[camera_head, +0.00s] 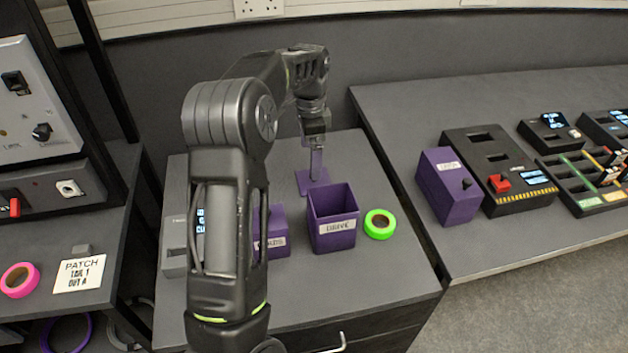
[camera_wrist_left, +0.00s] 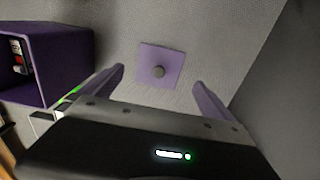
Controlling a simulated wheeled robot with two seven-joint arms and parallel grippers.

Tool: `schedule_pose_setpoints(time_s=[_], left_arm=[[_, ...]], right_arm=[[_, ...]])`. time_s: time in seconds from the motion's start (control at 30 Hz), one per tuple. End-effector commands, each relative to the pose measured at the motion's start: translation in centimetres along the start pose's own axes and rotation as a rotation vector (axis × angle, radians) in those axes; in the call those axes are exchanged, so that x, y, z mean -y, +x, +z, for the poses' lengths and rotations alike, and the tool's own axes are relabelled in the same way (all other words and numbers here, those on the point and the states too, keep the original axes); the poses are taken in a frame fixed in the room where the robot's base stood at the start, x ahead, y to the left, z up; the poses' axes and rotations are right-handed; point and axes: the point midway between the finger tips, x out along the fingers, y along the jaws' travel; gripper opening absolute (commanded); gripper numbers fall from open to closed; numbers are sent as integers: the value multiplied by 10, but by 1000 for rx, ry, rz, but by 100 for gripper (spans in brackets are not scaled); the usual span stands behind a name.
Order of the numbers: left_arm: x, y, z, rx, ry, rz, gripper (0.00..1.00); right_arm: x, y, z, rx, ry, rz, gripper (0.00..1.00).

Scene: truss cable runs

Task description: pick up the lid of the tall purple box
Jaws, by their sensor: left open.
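The lid is a flat purple square (camera_head: 313,181) lying on the table behind the tall purple box (camera_head: 333,218). In the left wrist view the lid (camera_wrist_left: 160,66) shows a round grey knob at its middle. The tall box stands open at the top with a label on its front, and it also shows at the left of the wrist view (camera_wrist_left: 62,62). My left gripper (camera_head: 316,170) points down over the lid. In the wrist view its two fingers (camera_wrist_left: 160,80) are apart, one on each side of the lid, with nothing between them. My right gripper is not in view.
A green tape roll (camera_head: 380,224) lies right of the tall box. A smaller purple box (camera_head: 275,232) stands left of it, partly behind my arm. Another purple box (camera_head: 447,186) and control panels stand on the right table. The tabletop right of the lid is clear.

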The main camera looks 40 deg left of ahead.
Motion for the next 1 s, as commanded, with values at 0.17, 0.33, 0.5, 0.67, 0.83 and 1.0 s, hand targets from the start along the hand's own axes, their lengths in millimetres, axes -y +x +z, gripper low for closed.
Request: schedule_pose_setpoints(time_s=[0.17,0.33,0.5,0.67,0.83,1.0], left_arm=[[0,18,0,1,0,2,100],[0,20,0,0,0,0,100],[0,21,0,0,0,1,100],[-1,36,1,2,-1,3,100],[-1,62,1,2,-1,3,100],[0,72,0,-1,0,-1,100]], right_arm=[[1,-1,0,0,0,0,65],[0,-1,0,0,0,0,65],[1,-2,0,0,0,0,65],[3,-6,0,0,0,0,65],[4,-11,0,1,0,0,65],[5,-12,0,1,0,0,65]])
